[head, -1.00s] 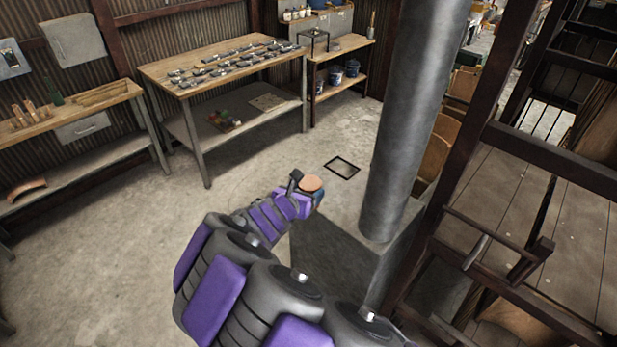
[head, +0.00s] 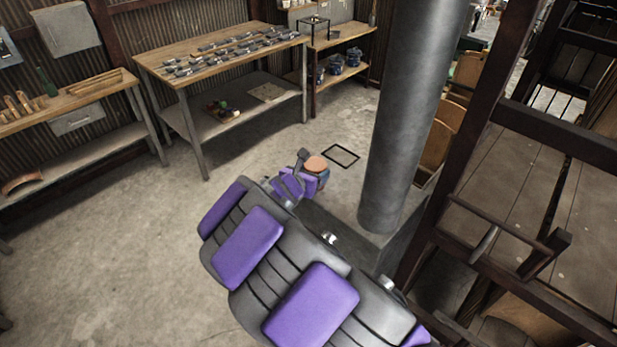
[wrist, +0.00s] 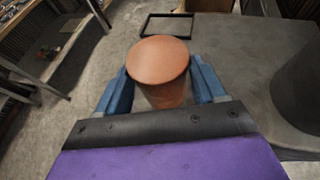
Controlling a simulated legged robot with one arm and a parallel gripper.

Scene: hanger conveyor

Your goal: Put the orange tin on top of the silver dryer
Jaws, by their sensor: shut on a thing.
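The orange tin (head: 317,163) is a short cylinder with a flat, copper-orange top. In the wrist view the tin (wrist: 158,62) stands between two blue fingers. My gripper (head: 316,177) is shut on it and holds it upright; the gripper also shows in the wrist view (wrist: 162,92). The tin is beside the grey block (head: 395,236) under the thick grey pillar, which also shows in the wrist view (wrist: 250,50). No thing here is clearly the silver dryer; I cannot tell whether this block is it. My arm hides part of the block.
The grey pillar (head: 412,110) rises right of my gripper. A dark frame (head: 341,156) lies on the floor beyond the tin. A workbench with tools (head: 215,55) stands at the back left. A dark timber structure (head: 500,180) fills the right. Open concrete floor (head: 120,240) lies left.

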